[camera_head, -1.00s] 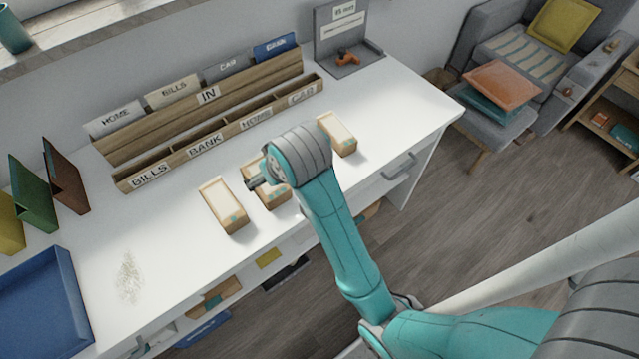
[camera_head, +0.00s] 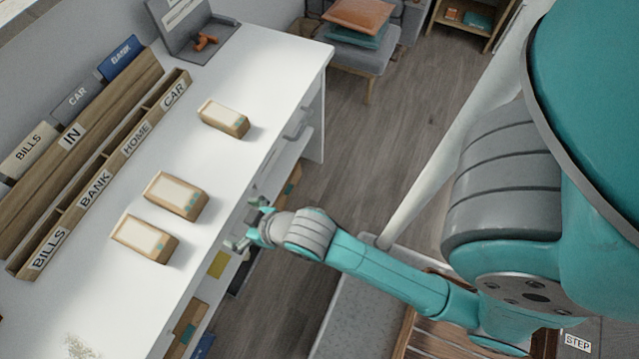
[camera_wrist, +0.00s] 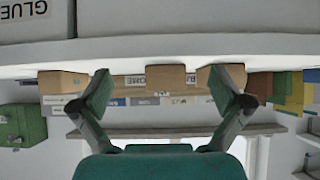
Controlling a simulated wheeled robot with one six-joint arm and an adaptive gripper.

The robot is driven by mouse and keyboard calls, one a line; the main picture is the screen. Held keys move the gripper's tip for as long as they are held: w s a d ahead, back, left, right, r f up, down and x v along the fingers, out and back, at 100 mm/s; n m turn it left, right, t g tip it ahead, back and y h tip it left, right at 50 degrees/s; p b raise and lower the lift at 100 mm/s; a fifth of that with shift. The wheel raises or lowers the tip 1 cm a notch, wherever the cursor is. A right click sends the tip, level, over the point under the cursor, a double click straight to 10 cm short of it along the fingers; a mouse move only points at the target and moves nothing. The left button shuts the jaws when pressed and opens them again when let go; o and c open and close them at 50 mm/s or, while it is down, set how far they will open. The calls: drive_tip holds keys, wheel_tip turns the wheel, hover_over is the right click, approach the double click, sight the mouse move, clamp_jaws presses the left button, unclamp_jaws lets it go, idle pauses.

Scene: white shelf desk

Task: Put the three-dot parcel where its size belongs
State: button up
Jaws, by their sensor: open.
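Three tan parcels with pale tops and teal marks lie on the white desk: one toward the far right (camera_head: 224,118), one in the middle (camera_head: 176,195), one nearest the BILLS end (camera_head: 145,238). The dots are too small to read, so I cannot tell which has three. My gripper (camera_head: 246,228) is open and empty, off the desk's front edge beside the middle parcel. In the wrist view my gripper (camera_wrist: 160,85) has its fingers spread wide, with boxes (camera_wrist: 62,82) beyond and nothing between the fingers.
A wooden sorter labelled BILLS, BANK, HOME and CAR (camera_head: 94,190) stands behind the parcels, with an IN rack (camera_head: 75,140) behind it. Shelves under the desk hold boxes (camera_head: 187,320) and a yellow item (camera_head: 219,263). The wrist view shows a GLUE label (camera_wrist: 22,10).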

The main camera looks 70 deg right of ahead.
drive_tip(key=s+r+t, duration=0.2)
drive_tip(key=s+r, duration=0.1)
drive_tip(key=s, duration=0.8)
drive_tip(key=s+r+t, duration=0.2)
drive_tip(key=s+r, duration=0.2)
drive_tip(key=s, duration=0.8)
drive_tip(key=shift+s+d+r+t, duration=0.2)
drive_tip(key=shift+s+d+t, duration=0.05)
drive_tip(key=shift+d+t, duration=0.05)
